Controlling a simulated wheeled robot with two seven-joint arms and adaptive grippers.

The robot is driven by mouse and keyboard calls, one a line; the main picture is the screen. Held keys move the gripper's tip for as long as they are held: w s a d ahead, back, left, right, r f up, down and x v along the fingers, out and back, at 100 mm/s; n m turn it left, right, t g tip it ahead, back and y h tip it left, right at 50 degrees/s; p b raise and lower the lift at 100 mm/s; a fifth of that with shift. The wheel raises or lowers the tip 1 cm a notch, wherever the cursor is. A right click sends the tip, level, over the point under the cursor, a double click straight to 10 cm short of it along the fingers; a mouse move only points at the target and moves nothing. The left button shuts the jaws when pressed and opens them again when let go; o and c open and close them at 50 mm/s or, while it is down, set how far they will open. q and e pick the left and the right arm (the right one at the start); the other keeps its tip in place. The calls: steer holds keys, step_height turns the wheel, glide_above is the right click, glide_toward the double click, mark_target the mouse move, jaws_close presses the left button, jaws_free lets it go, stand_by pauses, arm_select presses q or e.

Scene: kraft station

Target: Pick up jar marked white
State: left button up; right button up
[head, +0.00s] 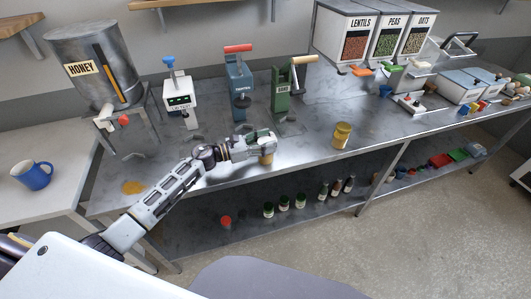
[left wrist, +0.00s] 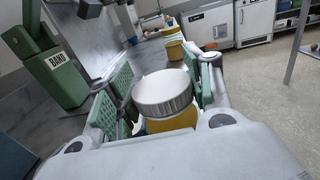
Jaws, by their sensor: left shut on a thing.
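A jar with a white-grey ribbed lid and yellow contents (left wrist: 165,98) stands between the green-padded fingers of my left gripper (left wrist: 158,100) in the left wrist view. My left gripper is shut on it. In the head view my left gripper (head: 262,142) is over the front part of the steel bench, and only a small tan part of the jar (head: 267,159) shows below the fingers. A second, yellow jar (head: 342,135) stands on the bench to the right, apart from the gripper; it also shows in the left wrist view (left wrist: 173,46). I see no marking on the held jar.
The steel bench (head: 310,145) has free room between the two jars. Behind the gripper stand a green device (head: 283,97), a blue device (head: 239,85) and a white one (head: 180,100). A honey tank (head: 95,65) is at the left. Several bottles (head: 300,200) stand on the lower shelf.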

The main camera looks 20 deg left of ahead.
arm_select(q)
jaws_close()
steer(key=shift+r, duration=0.2)
steer(key=shift+r, duration=0.5)
step_height(320, 180, up, 7)
steer(key=shift+r+b, duration=0.1)
steer(key=shift+b, duration=0.2)
steer(key=shift+r, duration=0.75)
